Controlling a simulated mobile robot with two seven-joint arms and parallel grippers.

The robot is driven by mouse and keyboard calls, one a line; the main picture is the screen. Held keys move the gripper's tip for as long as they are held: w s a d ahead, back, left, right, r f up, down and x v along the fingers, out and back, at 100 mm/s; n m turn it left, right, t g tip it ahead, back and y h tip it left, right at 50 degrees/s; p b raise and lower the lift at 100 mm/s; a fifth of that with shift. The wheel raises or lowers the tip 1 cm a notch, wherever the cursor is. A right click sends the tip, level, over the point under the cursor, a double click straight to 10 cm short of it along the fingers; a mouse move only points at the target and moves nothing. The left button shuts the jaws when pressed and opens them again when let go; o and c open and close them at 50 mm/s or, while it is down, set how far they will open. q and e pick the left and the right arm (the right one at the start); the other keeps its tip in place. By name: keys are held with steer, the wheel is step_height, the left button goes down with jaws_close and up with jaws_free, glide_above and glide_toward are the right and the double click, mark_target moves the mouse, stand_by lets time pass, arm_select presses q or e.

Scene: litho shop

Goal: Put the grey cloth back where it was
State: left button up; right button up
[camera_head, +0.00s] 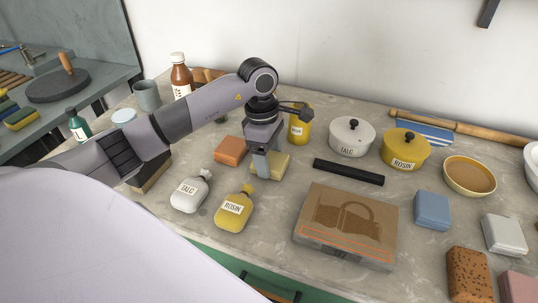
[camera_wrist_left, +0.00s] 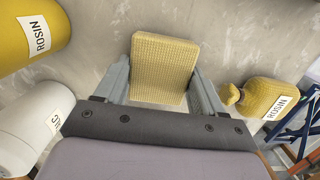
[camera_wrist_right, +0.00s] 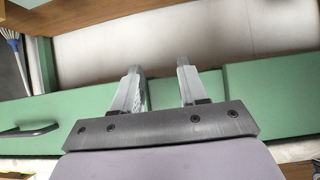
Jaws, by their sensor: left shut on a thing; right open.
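My left gripper (camera_head: 262,172) is shut on a pale yellow, waffle-textured folded cloth (camera_wrist_left: 163,66), low over the worktop among the bottles. The cloth also shows in the head view (camera_head: 277,163), partly hidden by the fingers. I cannot tell whether it touches the worktop. A light grey folded pad (camera_head: 504,234), perhaps the grey cloth, lies at the right of the worktop, away from both grippers. My right gripper (camera_wrist_right: 158,72) is open and empty in front of a green cabinet front; it is not seen in the head view.
An orange block (camera_head: 230,150) lies left of the yellow cloth. A black bar (camera_head: 348,171), a stone with a brown picture (camera_head: 345,222) and a blue pad (camera_head: 432,210) lie right. Lidded pots stand behind.

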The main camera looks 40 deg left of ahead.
arm_select(q)
steer(key=shift+f, duration=0.1)
steer(key=o, duration=1)
steer(key=r, duration=0.4)
steer(key=a+r, duration=0.1)
steer(key=r, duration=0.7)
steer(key=shift+s+a+r+b, duration=0.1)
steer(key=shift+s+a+b, duration=0.1)
steer(key=shift+b, duration=0.15)
